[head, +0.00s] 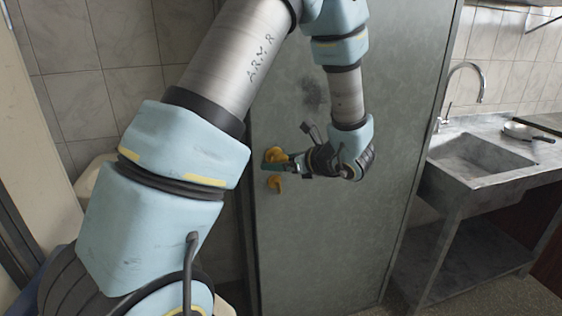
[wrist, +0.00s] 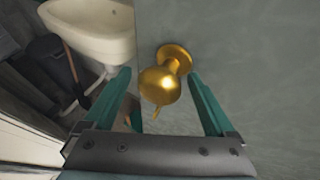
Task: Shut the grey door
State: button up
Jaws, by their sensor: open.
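The grey door (head: 330,235) stands upright in the middle of the head view, standing open with a tiled room showing past its left edge. A brass knob (wrist: 165,78) sits near that left edge, and it also shows in the head view (head: 275,155). A smaller brass piece (head: 275,184) is just below the knob. My gripper (wrist: 164,92) is open, with its two green fingers on either side of the knob in the wrist view. I cannot tell whether either finger touches the knob. My arm hides part of the door's upper area.
A stone sink (head: 470,160) with a curved tap (head: 468,80) stands right of the door. A white basin (wrist: 90,28) is beyond the door edge at the upper left of the wrist view. A pale frame or wall (head: 35,110) stands at the far left.

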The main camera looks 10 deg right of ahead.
grip_shut()
dwell(0.6)
